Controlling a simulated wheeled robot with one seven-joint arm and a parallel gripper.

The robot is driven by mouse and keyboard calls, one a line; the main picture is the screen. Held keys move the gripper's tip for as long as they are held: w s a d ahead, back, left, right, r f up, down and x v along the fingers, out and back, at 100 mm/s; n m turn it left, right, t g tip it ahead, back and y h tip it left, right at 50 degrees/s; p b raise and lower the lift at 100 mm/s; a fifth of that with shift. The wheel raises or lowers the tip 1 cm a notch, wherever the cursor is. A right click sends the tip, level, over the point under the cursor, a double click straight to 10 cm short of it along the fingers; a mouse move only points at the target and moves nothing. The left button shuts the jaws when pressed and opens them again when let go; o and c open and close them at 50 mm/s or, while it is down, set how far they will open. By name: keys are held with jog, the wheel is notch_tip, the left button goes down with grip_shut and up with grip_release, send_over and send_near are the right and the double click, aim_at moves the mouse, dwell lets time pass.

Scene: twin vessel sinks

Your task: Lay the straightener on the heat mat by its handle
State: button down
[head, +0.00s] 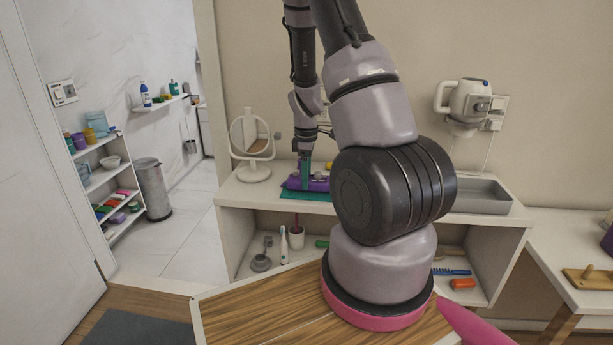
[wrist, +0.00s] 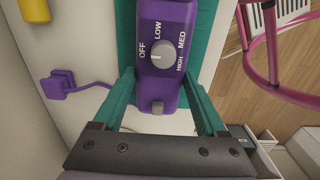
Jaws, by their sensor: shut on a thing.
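The purple straightener (wrist: 172,25) has a dial marked OFF, LOW, MED and HIGH in the wrist view, with the pointer near OFF. My gripper (wrist: 162,88) has its teal fingers on both sides of the handle and is shut on it. The teal heat mat (wrist: 126,22) shows beneath and on both sides of the straightener. In the head view, the straightener (head: 319,184) is at the mat (head: 303,195) on the counter, with my gripper (head: 305,172) at its left part. I cannot tell whether it touches the mat; its far end is out of the wrist view.
A round mirror (head: 251,139) stands left of the mat. A grey tray (head: 484,196) lies to the right on the counter (head: 245,190). A purple plug (wrist: 60,84) with a cord lies left of the mat. A pink frame (wrist: 272,60) shows at right. My arm hides part of the counter.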

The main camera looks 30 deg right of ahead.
grip_release()
jog(key=shift+f, duration=0.1)
notch_tip(320, 180, up, 12)
jog(key=s+a+r+m+t+y, duration=0.15)
jog(key=s+a+r+m, duration=0.25)
jog(key=r, duration=0.4)
jog(key=s+a+r+m+t, duration=0.2)
jog(key=s+a+r+m, duration=0.2)
jog(key=r, duration=0.4)
jog(key=s+a+r+m+t, duration=0.3)
jog(key=s+a+r+m, duration=0.2)
jog(key=s, duration=0.6)
notch_tip(320, 180, up, 3)
jog(key=shift+s+a+f+m+t, duration=0.2)
jog(key=shift+s+m+t, duration=0.15)
jog(key=shift+m, duration=0.85)
jog(key=shift+y, duration=0.25)
